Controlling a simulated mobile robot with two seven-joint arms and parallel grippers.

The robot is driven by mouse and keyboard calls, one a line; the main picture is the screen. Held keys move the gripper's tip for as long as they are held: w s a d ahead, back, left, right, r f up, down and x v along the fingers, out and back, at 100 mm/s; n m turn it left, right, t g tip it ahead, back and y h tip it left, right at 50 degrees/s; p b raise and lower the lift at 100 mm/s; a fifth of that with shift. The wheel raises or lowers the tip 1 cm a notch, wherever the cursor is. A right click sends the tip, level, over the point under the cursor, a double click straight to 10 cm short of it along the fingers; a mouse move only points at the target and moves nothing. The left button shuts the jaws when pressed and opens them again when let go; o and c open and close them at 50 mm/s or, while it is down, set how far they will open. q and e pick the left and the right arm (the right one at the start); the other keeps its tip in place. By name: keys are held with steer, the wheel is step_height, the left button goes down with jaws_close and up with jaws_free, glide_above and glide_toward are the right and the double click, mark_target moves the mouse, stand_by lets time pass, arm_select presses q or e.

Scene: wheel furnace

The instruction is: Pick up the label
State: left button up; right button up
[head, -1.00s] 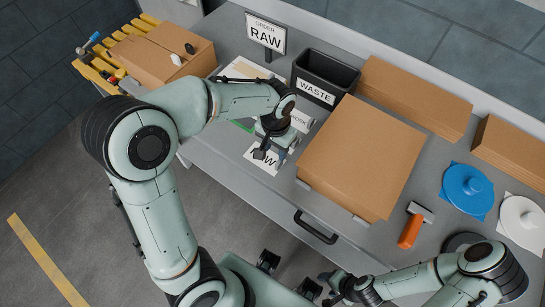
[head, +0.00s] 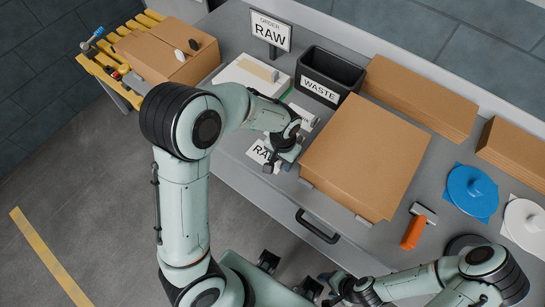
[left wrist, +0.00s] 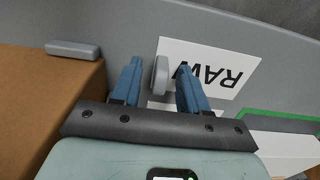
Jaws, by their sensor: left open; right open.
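The label, a white card reading RAW (head: 257,152), lies on the grey table near its front edge, partly hidden by my left gripper (head: 279,165). In the left wrist view the label (left wrist: 222,68) is upside down. My left gripper (left wrist: 157,78) is open there, with blue fingers on either side of a small grey tab (left wrist: 161,76) at the label's edge. I cannot tell if the fingers touch the tab. My right gripper (head: 333,290) is open and empty in front of the table.
A large cardboard box (head: 366,155) stands right of my left gripper. A black WASTE bin (head: 325,88), an ORDER RAW sign (head: 268,33) and a white box (head: 238,75) are behind. An orange-handled scraper (head: 414,231) and blue disc (head: 470,190) lie to the right.

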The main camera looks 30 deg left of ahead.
arm_select(q)
jaws_close()
steer(key=shift+r, duration=0.15)
